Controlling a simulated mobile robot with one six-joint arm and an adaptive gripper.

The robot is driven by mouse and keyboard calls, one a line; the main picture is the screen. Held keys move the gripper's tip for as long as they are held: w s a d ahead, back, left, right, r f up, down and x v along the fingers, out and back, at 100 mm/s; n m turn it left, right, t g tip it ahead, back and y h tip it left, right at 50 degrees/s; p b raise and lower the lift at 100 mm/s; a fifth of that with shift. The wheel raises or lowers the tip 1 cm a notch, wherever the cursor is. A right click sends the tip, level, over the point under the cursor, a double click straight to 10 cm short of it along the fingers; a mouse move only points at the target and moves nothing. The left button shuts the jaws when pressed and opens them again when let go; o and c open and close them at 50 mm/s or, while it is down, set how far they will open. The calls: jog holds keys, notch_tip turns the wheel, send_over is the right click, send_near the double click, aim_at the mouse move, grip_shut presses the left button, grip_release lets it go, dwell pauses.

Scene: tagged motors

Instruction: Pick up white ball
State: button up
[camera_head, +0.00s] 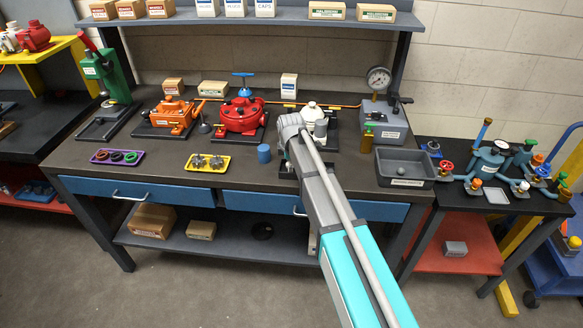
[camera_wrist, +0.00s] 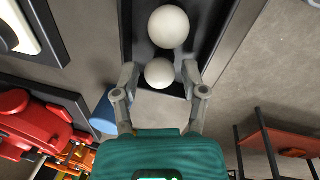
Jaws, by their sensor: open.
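Two white balls lie in a dark, narrow tray (camera_wrist: 200,45) in the wrist view. The nearer white ball (camera_wrist: 159,73) is at the tray's near end, between the fingertips of my gripper (camera_wrist: 160,79). The farther white ball (camera_wrist: 168,27) lies just beyond it, past the fingertips. My gripper is open, with one finger on each side of the nearer ball; whether they touch it I cannot tell. In the head view my arm covers the balls and my gripper; the dark edge of the tray (camera_head: 285,171) shows beside it.
A blue cup (camera_head: 264,153) stands close left of the tray, with a red motor (camera_head: 241,116) behind it. A white-topped motor (camera_head: 312,109) stands behind my arm. A grey bin (camera_head: 405,182) is at right. Yellow (camera_head: 207,163) and purple (camera_head: 117,157) trays lie at left.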

dwell(0.4)
jog(key=c, duration=0.7)
jog(key=shift+o, duration=0.2)
jog(key=shift+r, duration=0.1)
jog(key=shift+r+p, duration=1.2)
jog(key=shift+p, duration=0.1)
jog(key=s+d+r+p, duration=0.8)
jog(key=s+r+p, duration=0.2)
jog(key=s, duration=0.1)
jog(key=shift+s+r, duration=0.2)
jog(key=shift+s, duration=0.05)
jog(key=shift+w, duration=0.15)
